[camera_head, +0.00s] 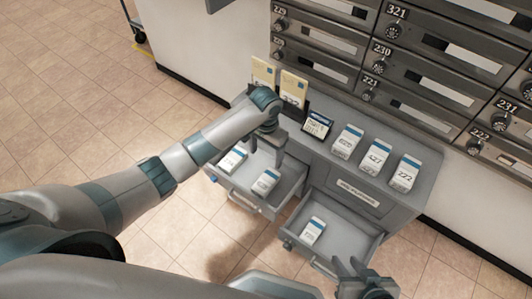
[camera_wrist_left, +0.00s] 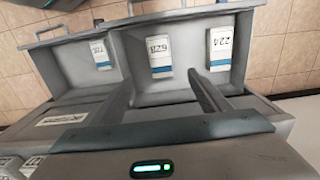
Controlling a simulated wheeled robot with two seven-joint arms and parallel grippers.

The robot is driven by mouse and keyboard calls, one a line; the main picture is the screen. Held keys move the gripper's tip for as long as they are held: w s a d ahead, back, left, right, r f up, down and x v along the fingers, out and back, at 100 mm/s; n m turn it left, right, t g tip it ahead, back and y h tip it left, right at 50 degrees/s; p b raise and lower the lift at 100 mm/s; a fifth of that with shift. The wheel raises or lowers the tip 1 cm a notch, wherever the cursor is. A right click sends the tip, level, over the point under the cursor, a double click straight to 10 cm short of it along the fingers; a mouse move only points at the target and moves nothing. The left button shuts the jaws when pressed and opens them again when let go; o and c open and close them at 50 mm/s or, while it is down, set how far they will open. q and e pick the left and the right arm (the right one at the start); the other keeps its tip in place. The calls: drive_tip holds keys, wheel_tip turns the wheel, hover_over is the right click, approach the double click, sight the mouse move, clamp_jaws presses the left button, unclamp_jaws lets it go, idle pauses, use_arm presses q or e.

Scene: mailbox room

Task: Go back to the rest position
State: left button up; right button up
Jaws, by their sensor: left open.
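My left gripper (camera_head: 266,146) is over the left open drawer (camera_head: 237,199) of the grey cabinet, with its fingers apart and nothing between them. In the left wrist view one finger (camera_wrist_left: 208,93) stands over that drawer, beside two white packets with blue ends, one marked 224 (camera_wrist_left: 221,48) and another (camera_wrist_left: 159,57). My right gripper (camera_head: 358,275) is low at the bottom, near the front of the right open drawer (camera_head: 350,235). Its fingers look apart and no object shows between them.
A packet (camera_head: 312,231) lies in the right drawer. Mailboxes (camera_head: 410,60) line the wall behind. Tiled floor (camera_head: 70,100) at the left is clear.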

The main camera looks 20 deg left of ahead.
idle(0.3)
